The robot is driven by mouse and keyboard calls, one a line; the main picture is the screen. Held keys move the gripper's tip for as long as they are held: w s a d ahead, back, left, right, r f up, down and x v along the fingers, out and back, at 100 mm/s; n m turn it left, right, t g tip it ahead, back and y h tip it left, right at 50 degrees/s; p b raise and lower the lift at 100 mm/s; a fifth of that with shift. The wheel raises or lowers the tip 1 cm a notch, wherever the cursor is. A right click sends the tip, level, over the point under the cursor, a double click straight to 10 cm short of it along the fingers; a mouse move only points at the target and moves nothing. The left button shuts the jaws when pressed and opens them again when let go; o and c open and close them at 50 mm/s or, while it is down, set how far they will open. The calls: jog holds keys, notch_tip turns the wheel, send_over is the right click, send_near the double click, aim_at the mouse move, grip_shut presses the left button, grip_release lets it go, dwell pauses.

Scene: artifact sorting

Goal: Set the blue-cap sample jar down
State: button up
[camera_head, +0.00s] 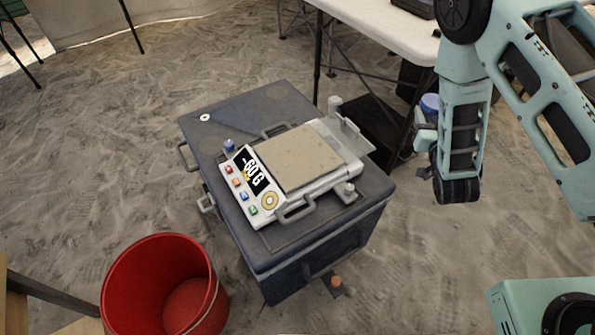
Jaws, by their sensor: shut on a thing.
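The blue-cap sample jar (430,104) shows at the right, partly hidden behind my arm. Its blue top and a bit of its side are in view. My gripper (426,132) is shut on it and holds it in the air, to the right of the dark case. The fingertips are largely hidden by my own wrist. A scale (301,157) with a bare tan plate sits on the case, with nothing on the plate. Its display appears to read -60 G.
The dark blue-grey case (268,98) has free lid space at its back left and handles on its sides. A red bucket (160,250) stands at the front left. A white table (385,20) is at the back right. Sandy ground (100,130) lies around.

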jog(key=w+f+b, duration=0.1)
jog(key=b, duration=0.1)
jog(key=w+a+f+y+b, duration=0.1)
jog(key=b, duration=0.1)
jog(key=shift+f+n, duration=0.1)
jog(key=shift+n, duration=0.2)
jog(key=s+a+r+n+g+y+b, duration=0.25)
jog(key=a+y, duration=0.25)
jog(key=a, duration=1)
jog(key=s+a+r+n+g+y+b, duration=0.15)
jog(key=a+n+y, duration=0.3)
jog(key=a, duration=1.05)
jog(key=shift+t+y, duration=0.25)
jog(key=shift+t, duration=0.25)
jog(key=f, duration=0.1)
jog(key=f+b, duration=0.1)
jog(key=f, duration=0.1)
jog(key=s+a+f+b, duration=0.1)
jog(key=f, duration=0.1)
jog(key=shift+d+f+b, duration=0.1)
jog(key=shift+f+b, duration=0.85)
jog(key=shift+f, duration=1.35)
jog(key=shift+r, duration=0.1)
